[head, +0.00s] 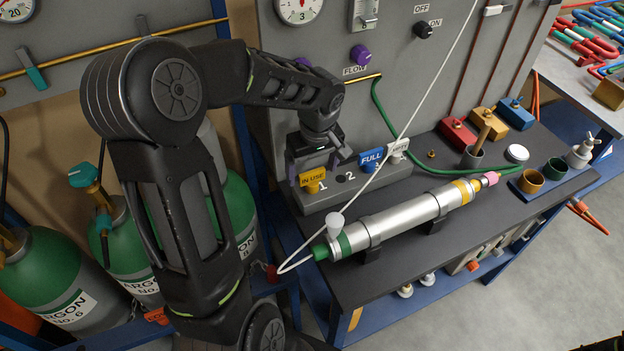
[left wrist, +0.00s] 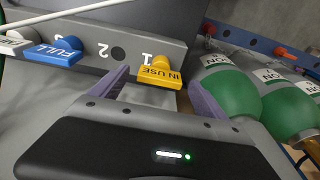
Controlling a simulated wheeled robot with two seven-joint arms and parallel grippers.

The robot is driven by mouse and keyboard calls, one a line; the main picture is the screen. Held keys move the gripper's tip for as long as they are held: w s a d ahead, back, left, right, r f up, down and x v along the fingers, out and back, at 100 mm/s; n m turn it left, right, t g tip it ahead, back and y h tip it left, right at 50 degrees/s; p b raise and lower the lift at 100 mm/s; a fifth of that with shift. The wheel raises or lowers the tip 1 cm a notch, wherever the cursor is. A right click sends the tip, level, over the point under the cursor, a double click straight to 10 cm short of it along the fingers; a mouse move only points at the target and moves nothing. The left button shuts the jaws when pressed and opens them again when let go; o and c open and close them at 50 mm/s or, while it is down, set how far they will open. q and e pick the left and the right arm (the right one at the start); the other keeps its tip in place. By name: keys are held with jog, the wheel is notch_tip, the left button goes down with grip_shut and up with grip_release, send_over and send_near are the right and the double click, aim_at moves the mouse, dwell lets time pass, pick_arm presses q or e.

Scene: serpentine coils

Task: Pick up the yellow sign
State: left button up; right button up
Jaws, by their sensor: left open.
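The yellow sign (head: 312,176), marked "IN USE", hangs on the peg at place 1 of the grey sign rail (head: 328,197). It also shows in the left wrist view (left wrist: 160,76), roughly between my fingertips and ahead of them. My left gripper (head: 318,165) is open and empty, close above and around the sign in the head view. Its two purple-grey fingers also show in the left wrist view (left wrist: 160,92), one on each side of the sign, with no clear contact. My right gripper is not in view.
A blue "FULL" sign (head: 371,159) and a white sign (head: 397,148) hang farther right on the rail; place 2 is empty. A silver tube (head: 400,218) with a thin pale hose lies on the dark bench. Green argon cylinders (head: 130,262) stand left.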

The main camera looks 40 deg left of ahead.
pick_arm(q)
jog(key=shift+w+a+f, duration=0.1)
jog(key=shift+f, duration=0.7)
jog(key=c, duration=1.5)
